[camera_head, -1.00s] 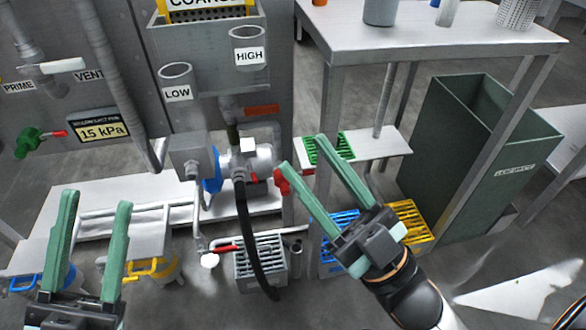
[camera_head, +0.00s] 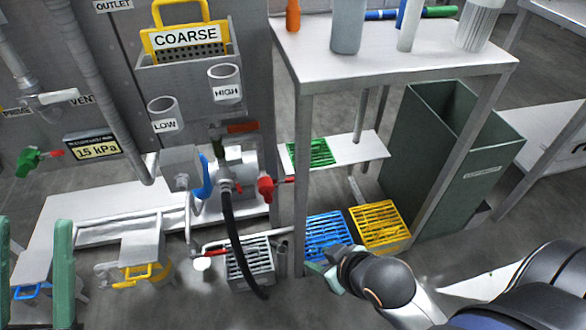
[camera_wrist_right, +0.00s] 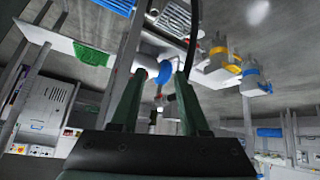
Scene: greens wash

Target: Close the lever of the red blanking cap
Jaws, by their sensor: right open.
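The red blanking cap (camera_head: 266,188) sits at the right side of the pump (camera_head: 238,172), with its red lever (camera_head: 285,180) sticking out to the right. Whether the lever is fully closed is too small to tell. My right gripper (camera_head: 318,266) is below and right of the cap, apart from it, in front of the blue crate. In the right wrist view its two green fingers (camera_wrist_right: 158,92) stand apart with nothing clearly held between them. My left gripper (camera_head: 35,270) is at the lower left, its two fingers apart and empty.
A table leg (camera_head: 302,180) stands just right of the cap. A black hose (camera_head: 232,240) hangs left of it. A green grate (camera_head: 310,152), a blue crate (camera_head: 326,232) and a yellow crate (camera_head: 380,226) lie nearby. A tall green bin (camera_head: 450,150) stands at the right.

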